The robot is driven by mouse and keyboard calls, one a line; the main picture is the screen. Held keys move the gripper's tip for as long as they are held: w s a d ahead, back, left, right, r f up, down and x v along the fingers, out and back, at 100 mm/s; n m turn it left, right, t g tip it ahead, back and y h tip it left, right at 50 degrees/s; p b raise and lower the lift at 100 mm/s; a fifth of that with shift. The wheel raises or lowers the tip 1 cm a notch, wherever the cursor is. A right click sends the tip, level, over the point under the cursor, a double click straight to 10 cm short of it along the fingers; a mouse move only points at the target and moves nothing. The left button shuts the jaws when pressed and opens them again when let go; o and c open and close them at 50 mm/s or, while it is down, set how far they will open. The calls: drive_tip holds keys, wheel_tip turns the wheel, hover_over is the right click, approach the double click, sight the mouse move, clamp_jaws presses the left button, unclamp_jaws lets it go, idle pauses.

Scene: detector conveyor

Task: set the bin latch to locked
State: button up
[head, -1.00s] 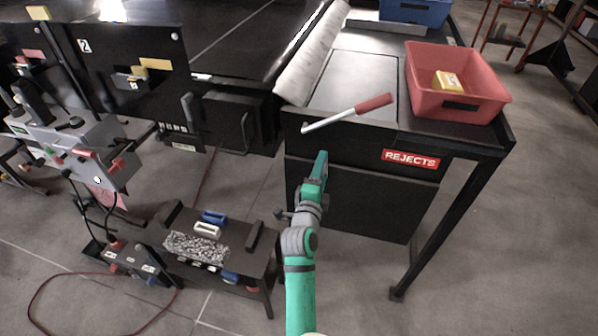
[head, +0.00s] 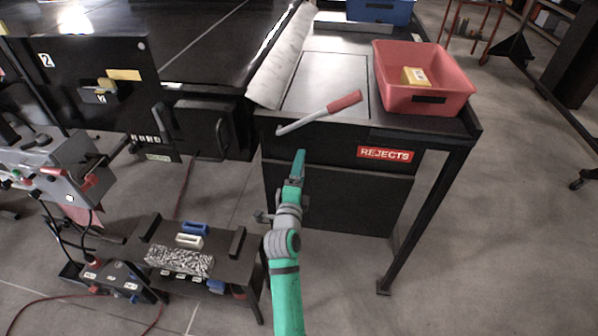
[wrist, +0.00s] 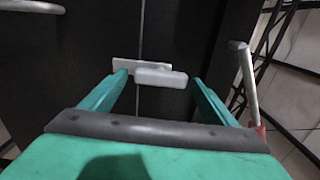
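The bin latch (wrist: 161,77) is a small pale grey bar beside a flat light plate (wrist: 126,66), on a dark front with a seam running through it. My gripper (wrist: 160,78) is open, with one green finger on each side of the latch bar. I cannot tell whether either finger touches it. In the head view my gripper (head: 299,158) is at the black cabinet front, left of the REJECTS label (head: 385,154), near the seam above the lower bin front (head: 345,200). The latch is hidden behind my gripper there.
A lever with a red grip (head: 345,102) lies above the cabinet front; its pale shaft shows at right in the wrist view (wrist: 248,85). A red tray (head: 425,103) holding a yellow box (head: 415,77) stands on top. A low black bench (head: 225,265) stands left of my arm.

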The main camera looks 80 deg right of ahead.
drive_tip(key=shift+a, duration=0.1)
drive_tip(key=a, duration=1)
drive_tip(key=shift+a, duration=0.3)
drive_tip(key=shift+s, duration=0.1)
drive_tip(key=w+a+f+n+t+y, duration=0.3)
drive_tip(key=w+a+f+n+t, duration=0.1)
drive_tip(key=a+n, duration=0.4)
drive_tip(key=w+a+f+n+t+y, duration=0.2)
drive_tip(key=w+a+f+n+t, duration=0.3)
drive_tip(key=a, duration=0.5)
drive_tip(key=w+a+f+n+t+y, duration=0.3)
drive_tip(key=a+n, duration=0.5)
drive_tip(key=a, duration=0.1)
drive_tip(key=s+a+r+n+t+y, duration=0.1)
drive_tip(key=s+a+n+y, duration=0.2)
drive_tip(key=a, duration=0.6)
drive_tip(key=s+a+n+t+y, duration=0.1)
drive_tip(key=s+a+n+y, duration=0.2)
drive_tip(key=a+n, duration=0.4)
drive_tip(key=s+a+r+n+t+y, duration=0.1)
drive_tip(key=s+a+n+y, duration=0.3)
drive_tip(key=a, duration=0.8)
drive_tip(key=shift+s+r+n, duration=0.35)
drive_tip(key=shift+s+n, duration=0.15)
drive_tip(key=shift+s, duration=0.15)
